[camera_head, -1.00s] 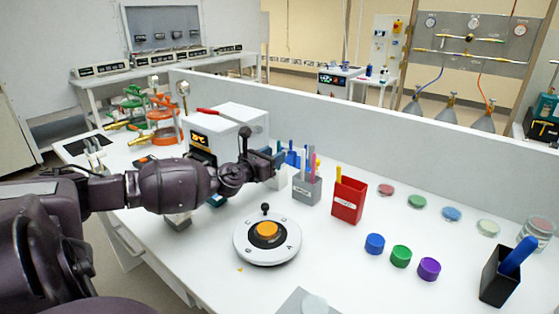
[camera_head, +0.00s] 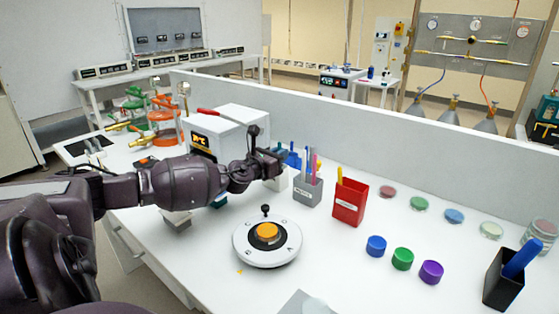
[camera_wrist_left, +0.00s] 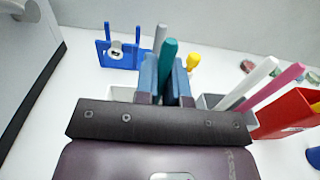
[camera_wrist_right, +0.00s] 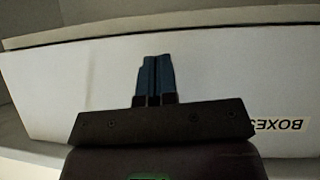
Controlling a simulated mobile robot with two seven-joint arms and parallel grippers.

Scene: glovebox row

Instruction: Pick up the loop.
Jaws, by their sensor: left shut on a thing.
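My left gripper (camera_head: 279,160) is beyond the white round device, beside the grey pen holder. In the left wrist view its blue-grey fingers (camera_wrist_left: 166,85) are closed around an upright teal handle, which I take to be the loop (camera_wrist_left: 168,58). Its lower end is hidden behind the gripper, so I cannot tell whether it is clear of the pale holder (camera_wrist_left: 122,95) there. My right gripper (camera_wrist_right: 157,75) is outside the head view. In the right wrist view its fingers are together with nothing seen between them, in front of a white surface marked "BOXES".
A blue rack (camera_wrist_left: 119,55) stands behind the left gripper. A grey pen holder (camera_head: 308,190) and a red holder (camera_head: 349,203) stand to its right. The round device (camera_head: 267,248) with an orange centre is in front. Coloured caps and a black holder (camera_head: 503,280) are at right.

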